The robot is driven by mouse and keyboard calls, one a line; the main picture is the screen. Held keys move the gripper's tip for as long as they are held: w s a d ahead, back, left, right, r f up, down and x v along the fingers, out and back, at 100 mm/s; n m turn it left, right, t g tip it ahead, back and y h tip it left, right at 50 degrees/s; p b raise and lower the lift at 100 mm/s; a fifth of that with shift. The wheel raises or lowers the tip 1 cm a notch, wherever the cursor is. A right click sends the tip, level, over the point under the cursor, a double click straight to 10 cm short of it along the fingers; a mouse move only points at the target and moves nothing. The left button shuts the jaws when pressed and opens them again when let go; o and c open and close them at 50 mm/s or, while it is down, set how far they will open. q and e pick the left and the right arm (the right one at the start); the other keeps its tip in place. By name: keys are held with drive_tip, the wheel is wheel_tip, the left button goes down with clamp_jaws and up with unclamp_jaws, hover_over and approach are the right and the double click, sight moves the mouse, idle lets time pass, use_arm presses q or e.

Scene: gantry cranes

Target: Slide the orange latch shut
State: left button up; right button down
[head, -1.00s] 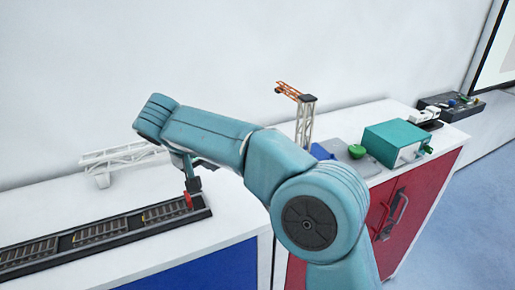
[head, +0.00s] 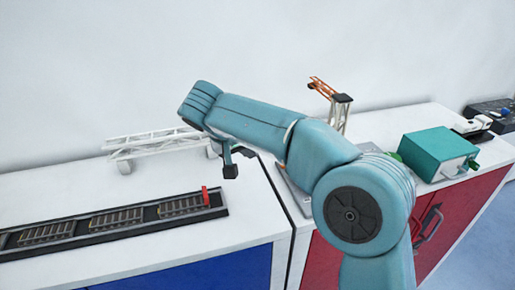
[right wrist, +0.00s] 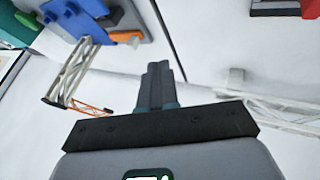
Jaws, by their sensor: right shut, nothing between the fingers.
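A small orange piece (right wrist: 126,36), likely the latch, sits beside blue parts (right wrist: 85,18) on a grey plate in the right wrist view. Whether it is open or shut cannot be told. In the head view my right arm hides that spot. My right gripper (head: 230,171) is shut and empty, pointing down above the white counter, just right of and behind the track's end. Its closed fingers (right wrist: 157,75) show in the wrist view, apart from the orange piece. My left gripper is not in view.
A black track strip (head: 80,225) with a red upright piece (head: 205,196) lies in front. A white truss (head: 150,145) lies behind. A lattice tower with an orange jib (head: 323,88) and a green box (head: 438,153) stand on the right counter.

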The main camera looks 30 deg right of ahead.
drive_tip(key=p+x, duration=0.1)
drive_tip(key=x, duration=0.7)
drive_tip(key=shift+w, duration=0.2)
drive_tip(key=d, duration=0.1)
drive_tip(key=s+d+p, duration=0.1)
drive_tip(key=d, duration=0.1)
drive_tip(key=shift+s+d+r, duration=0.1)
drive_tip(key=shift+d, duration=0.3)
